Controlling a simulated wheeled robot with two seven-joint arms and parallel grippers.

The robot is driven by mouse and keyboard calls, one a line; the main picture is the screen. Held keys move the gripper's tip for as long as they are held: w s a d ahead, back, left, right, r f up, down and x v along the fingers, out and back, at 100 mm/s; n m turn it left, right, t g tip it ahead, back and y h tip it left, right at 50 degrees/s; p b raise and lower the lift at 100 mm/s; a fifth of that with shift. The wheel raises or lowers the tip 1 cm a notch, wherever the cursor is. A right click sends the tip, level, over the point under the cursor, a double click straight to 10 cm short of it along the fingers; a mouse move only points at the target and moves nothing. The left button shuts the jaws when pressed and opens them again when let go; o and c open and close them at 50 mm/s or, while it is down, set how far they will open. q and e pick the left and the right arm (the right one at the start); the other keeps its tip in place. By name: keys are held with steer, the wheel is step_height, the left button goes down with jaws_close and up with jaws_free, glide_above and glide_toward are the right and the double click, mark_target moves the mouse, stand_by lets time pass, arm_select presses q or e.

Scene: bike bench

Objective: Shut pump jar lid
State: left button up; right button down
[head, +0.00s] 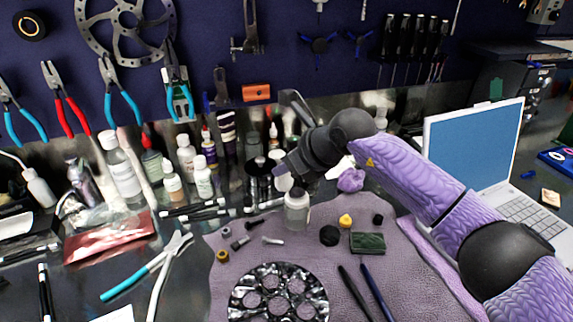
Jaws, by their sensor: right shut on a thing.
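The pump jar (297,212), a small translucent, whitish container, stands upright on the purple mat, left of centre. My right gripper (284,173) comes in from the right and is directly above and slightly behind the jar's top. It is shut on a small part at the jar's top, which looks like the lid. The dark fingers hide most of that part, so I cannot tell how far the lid is open. My left gripper is not in view.
A purple mat (225,275) carries a round metal part (278,296), a dark green block (367,242), pens and small bolts. Several bottles (122,170) crowd the back left. Pliers (150,268) lie at left. An open laptop (475,150) stands at right.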

mark_target(300, 194)
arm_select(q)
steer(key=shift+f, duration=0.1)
arm_select(e)
steer(key=shift+d, duration=0.1)
steer(key=shift+s+d+f+t+y+b, duration=0.2)
steer(key=shift+s+d+t+y+b, duration=0.15)
steer(key=shift+t+y+b, duration=0.45)
steer(key=shift+s+d+f+t+y+b, duration=0.1)
steer(key=shift+s+d+t+y+b, duration=0.15)
steer(key=shift+y+b, duration=0.3)
steer(key=shift+s+d+f+t+y+b, duration=0.15)
steer(key=shift+d+t+y+b, duration=0.1)
steer(key=shift+t+y+b, duration=0.25)
steer(key=shift+s+d+f+t+y+b, duration=0.1)
steer(key=shift+s+d+t+y+b, duration=0.1)
steer(key=shift+t+y+b, duration=0.25)
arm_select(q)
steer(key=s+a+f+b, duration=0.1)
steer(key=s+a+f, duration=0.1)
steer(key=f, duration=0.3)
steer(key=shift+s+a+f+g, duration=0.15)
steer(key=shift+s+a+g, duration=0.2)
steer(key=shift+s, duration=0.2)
arm_select(e)
steer(key=shift+d+y, duration=0.2)
steer(key=shift+y, duration=0.3)
steer(key=shift+s+r, duration=0.1)
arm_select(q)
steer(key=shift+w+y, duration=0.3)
